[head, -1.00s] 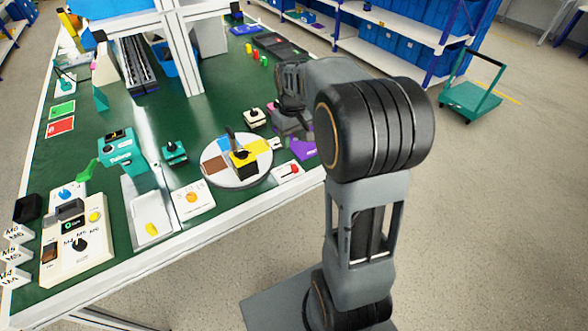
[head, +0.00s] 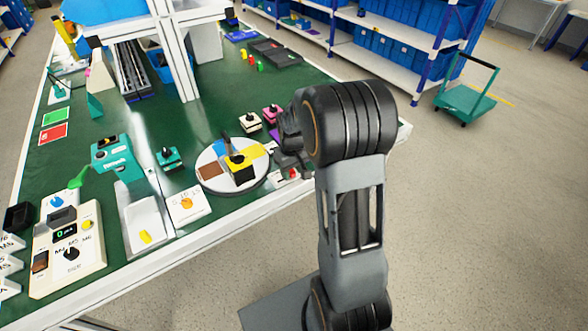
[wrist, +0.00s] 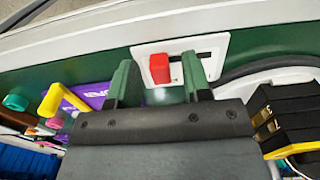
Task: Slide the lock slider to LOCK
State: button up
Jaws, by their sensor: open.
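The lock slider has a red knob (wrist: 159,69) on a white plate (wrist: 222,42). The knob sits toward the left end of the plate in the wrist view, and a dark slot shows to its right. My gripper (wrist: 159,82) is open, with one green finger on each side of the knob and gaps between; I cannot tell if the fingertips reach down around it. No LOCK label is readable. In the head view the red knob (head: 293,173) shows near the table's front edge, beside my arm; my gripper (head: 289,135) is partly hidden there.
A purple piece (wrist: 85,97) and a yellow handle (wrist: 55,99) lie left of my gripper in the wrist view. A black block with brass contacts (wrist: 283,112) is close on the right. The round turntable (head: 211,184) stands left of the slider in the head view.

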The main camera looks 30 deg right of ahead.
grip_shut()
dwell(0.3)
dwell(0.3)
